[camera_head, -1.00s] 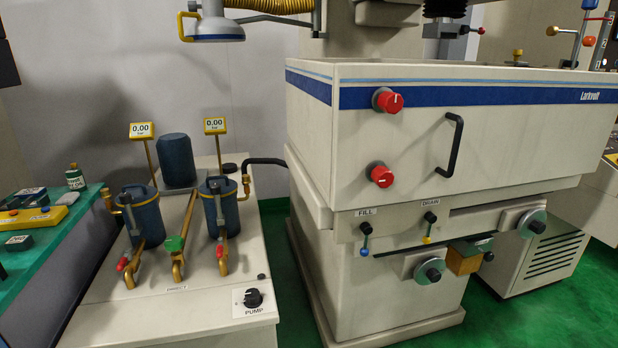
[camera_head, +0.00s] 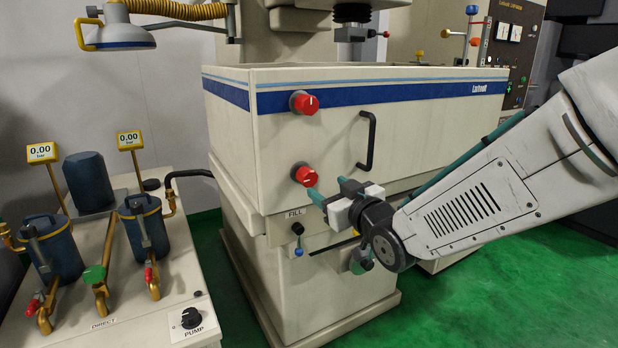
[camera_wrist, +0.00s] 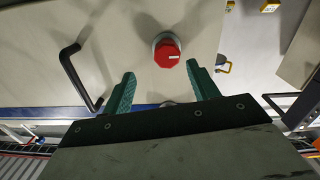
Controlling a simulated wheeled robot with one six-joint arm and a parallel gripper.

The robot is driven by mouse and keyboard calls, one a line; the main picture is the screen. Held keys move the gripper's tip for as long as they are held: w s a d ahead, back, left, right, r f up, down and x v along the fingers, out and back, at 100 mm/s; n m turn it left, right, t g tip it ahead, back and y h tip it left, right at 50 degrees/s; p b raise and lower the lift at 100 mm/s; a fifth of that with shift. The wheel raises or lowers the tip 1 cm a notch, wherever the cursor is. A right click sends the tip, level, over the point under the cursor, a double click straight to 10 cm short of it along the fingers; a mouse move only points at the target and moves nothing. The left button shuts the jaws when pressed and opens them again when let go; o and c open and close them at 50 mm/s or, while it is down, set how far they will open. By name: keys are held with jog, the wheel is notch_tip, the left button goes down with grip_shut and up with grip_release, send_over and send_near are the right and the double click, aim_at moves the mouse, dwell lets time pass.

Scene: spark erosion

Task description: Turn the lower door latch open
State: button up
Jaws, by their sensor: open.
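The lower door latch (camera_head: 305,174) is a red round knob on a grey base, low on the front of the cream tank door. In the wrist view the same red knob (camera_wrist: 166,52) lies ahead of the fingertips, roughly between their lines. My gripper (camera_head: 313,190) has green fingers and is open and empty. Its fingertips are close to the lower latch, appearing just below and right of it in the head view. In the wrist view my gripper (camera_wrist: 161,72) shows no contact with the knob.
A black door handle (camera_head: 369,142) stands out right of the latches. The FILL lever (camera_head: 298,240) hangs below the door. A pump unit (camera_head: 190,318) with filters and gauges stands left. Green floor is clear between it and the machine.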

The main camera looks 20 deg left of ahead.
aim_at(311, 179)
jog(key=shift+y, duration=0.4)
jog(key=x, duration=0.8)
jog(key=shift+s+a, duration=0.25)
jog(key=shift+a, duration=0.2)
jog(key=c, duration=1)
